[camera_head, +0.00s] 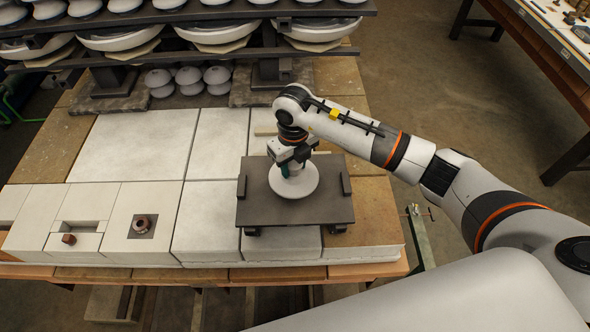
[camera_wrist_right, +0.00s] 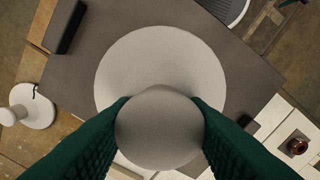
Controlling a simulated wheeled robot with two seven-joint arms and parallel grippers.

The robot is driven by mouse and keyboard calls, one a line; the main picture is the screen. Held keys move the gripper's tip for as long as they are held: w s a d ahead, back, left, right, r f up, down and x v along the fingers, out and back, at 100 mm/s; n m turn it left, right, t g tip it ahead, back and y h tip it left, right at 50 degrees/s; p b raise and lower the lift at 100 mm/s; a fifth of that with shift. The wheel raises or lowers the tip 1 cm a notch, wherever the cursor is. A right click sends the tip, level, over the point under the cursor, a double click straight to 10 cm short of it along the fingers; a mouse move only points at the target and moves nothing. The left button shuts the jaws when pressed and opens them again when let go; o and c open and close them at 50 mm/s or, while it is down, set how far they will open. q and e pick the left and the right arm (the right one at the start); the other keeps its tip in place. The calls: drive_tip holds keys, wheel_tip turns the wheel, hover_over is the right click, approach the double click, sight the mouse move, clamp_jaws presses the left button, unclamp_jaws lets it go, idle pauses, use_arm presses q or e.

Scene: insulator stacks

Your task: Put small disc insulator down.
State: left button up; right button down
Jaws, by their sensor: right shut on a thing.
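The small disc insulator (camera_head: 296,185) is a white disc with a rounded knob, over the dark flat plate (camera_head: 330,207) on the table's right part. My right gripper (camera_head: 288,168) comes down on it from above. In the right wrist view, the green fingers of my right gripper (camera_wrist_right: 160,122) are shut on the knob (camera_wrist_right: 160,130), with the wide disc (camera_wrist_right: 160,58) beyond it. The disc lies within the outline of the plate (camera_wrist_right: 75,80). Whether its underside touches the plate cannot be told. My left gripper is out of view.
The plate has raised dark blocks at its left (camera_head: 242,187) and right (camera_head: 346,184). A rack shelf (camera_head: 345,50) with large insulators stands behind, with several small insulators (camera_head: 188,77) beneath. Pale slabs (camera_head: 130,145) left of the plate are mostly clear.

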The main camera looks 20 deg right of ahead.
sight(294, 174)
wheel_tip(294, 174, down, 3)
drive_tip(key=shift+r+p, duration=0.1)
drive_tip(key=shift+p, duration=0.4)
drive_tip(key=shift+f, duration=0.3)
drive_tip(key=shift+f, duration=0.2)
drive_tip(key=c, duration=0.8)
unclamp_jaws()
drive_tip(key=shift+s, duration=0.1)
drive_tip(key=shift+c, duration=0.2)
